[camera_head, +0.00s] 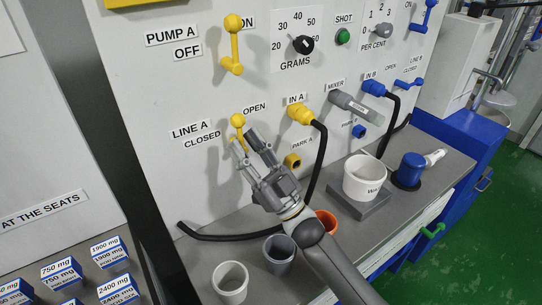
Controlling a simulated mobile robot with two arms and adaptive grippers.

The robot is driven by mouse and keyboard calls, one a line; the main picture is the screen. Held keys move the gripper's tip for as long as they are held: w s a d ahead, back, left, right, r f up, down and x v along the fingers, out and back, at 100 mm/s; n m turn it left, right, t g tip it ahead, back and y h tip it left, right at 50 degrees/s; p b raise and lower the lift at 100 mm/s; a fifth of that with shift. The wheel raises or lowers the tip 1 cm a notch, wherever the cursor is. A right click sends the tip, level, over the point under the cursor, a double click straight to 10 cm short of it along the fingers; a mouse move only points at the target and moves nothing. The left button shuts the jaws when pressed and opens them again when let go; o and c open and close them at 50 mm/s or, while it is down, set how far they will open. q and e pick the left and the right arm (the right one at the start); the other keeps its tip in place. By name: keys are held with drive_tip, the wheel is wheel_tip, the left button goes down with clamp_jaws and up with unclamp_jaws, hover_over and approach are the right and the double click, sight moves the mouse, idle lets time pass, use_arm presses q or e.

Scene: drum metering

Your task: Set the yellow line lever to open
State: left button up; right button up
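The yellow line lever (238,120) is on the white panel beside the LINE A label. Its round knob is at the top and its stem runs down from it, close to upright, between the OPEN label (255,107) at upper right and the CLOSED label (202,140) at lower left. My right gripper (245,142) reaches up to it from below. Its two fingers are apart, with the lower stem between or just behind their tips. The fingers hide the lever's lower end; contact cannot be told. My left gripper is not in view.
Above is the yellow pump lever (232,45). To the right are the yellow IN A plug (300,113) with its black hose and the yellow PARK A socket (292,161). Cups, including a grey one (279,254), and a white tub (364,178) stand on the ledge below.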

drive_tip(key=s+d, duration=0.7)
drive_tip(key=d, duration=0.2)
drive_tip(key=shift+s+d, duration=0.3)
drive_tip(key=shift+s, duration=0.05)
drive_tip(key=shift+f, duration=0.1)
